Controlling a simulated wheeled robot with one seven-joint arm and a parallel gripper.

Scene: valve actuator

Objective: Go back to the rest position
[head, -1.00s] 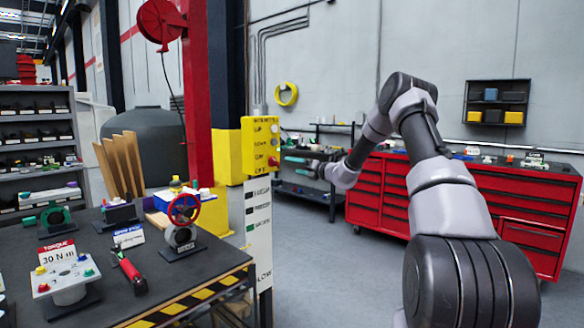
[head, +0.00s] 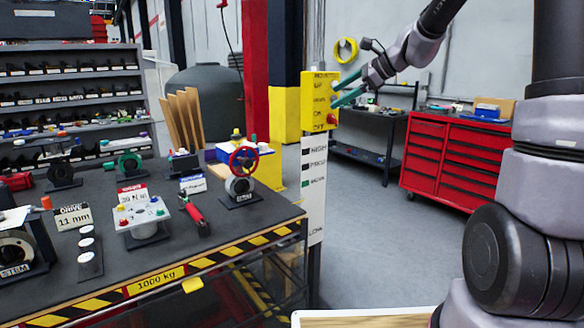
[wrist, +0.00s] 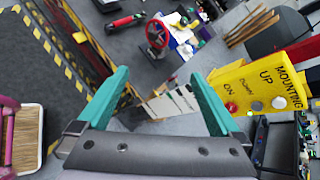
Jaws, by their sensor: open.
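My gripper (head: 342,92) has teal fingers and is open and empty. In the head view it is raised in front of the right side of the yellow control box (head: 314,100); I cannot tell whether it touches it. In the wrist view my gripper (wrist: 158,100) has its two fingers wide apart, with nothing between them but the floor and a white label post behind. The yellow control box (wrist: 248,88) is to the right of the right finger, with its red button, pale buttons and words MOUNTING, UP, DOWN and ON showing.
A dark workbench (head: 262,212) with a striped edge stands at left, holding a red handwheel valve (head: 243,162) and several parts. A white label post (head: 313,190) stands under the box. A red drawer cabinet (head: 445,160) is at right. Grey floor between them is clear.

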